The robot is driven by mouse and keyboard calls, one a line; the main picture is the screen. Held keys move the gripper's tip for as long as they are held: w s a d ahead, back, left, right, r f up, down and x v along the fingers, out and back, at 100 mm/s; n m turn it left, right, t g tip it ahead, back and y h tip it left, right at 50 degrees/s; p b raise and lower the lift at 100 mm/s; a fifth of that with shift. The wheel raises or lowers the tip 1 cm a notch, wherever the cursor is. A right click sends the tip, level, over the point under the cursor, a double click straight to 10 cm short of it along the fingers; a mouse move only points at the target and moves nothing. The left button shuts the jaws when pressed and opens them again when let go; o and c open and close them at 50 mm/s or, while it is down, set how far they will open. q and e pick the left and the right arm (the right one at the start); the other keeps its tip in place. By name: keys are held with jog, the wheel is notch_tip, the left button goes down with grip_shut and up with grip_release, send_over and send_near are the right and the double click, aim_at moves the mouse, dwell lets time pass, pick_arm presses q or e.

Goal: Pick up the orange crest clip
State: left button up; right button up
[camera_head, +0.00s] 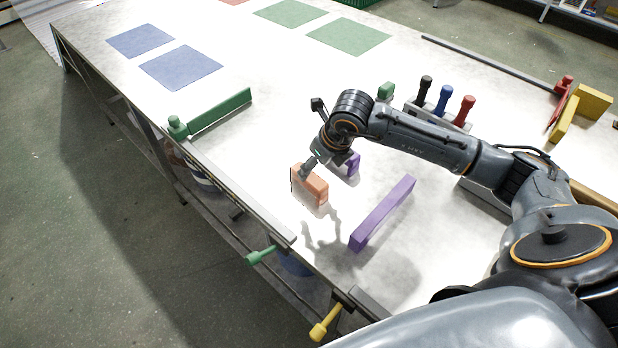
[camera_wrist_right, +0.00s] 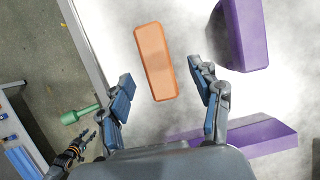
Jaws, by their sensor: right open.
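The orange crest clip (camera_head: 312,187) is a block on the pale tabletop near its left edge. In the right wrist view the clip (camera_wrist_right: 155,55) shows lengthwise, its near end between the two fingers with gaps on both sides. My right gripper (camera_head: 308,166) is over the clip, fingers pointing down, and it is open; its fingers (camera_wrist_right: 162,75) also show in the wrist view. Whether the fingers are level with the clip or above it is hard to tell. What looks like my left gripper (camera_wrist_right: 86,142) is small at the lower left of the wrist view.
A purple bar (camera_head: 383,213) lies right of the clip, and a small purple piece (camera_head: 353,163) stands close behind my gripper. A green bar (camera_head: 220,111) lies at the left edge. A rack with black, blue and red handles (camera_head: 445,98) stands behind my arm.

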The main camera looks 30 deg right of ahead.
aim_at(310, 176)
jog(key=x, duration=0.1)
jog(key=p+x, duration=0.1)
jog(key=x, duration=0.3)
jog(key=shift+s+a+f+p, duration=0.2)
jog(key=shift+a+f+p, duration=0.1)
jog(key=shift+f, duration=0.05)
jog(key=shift+w+f, duration=0.15)
jog(key=shift+f, duration=0.2)
jog(key=shift+f+b, duration=0.2)
jog(key=shift+b, duration=0.2)
jog(key=c, duration=1.3)
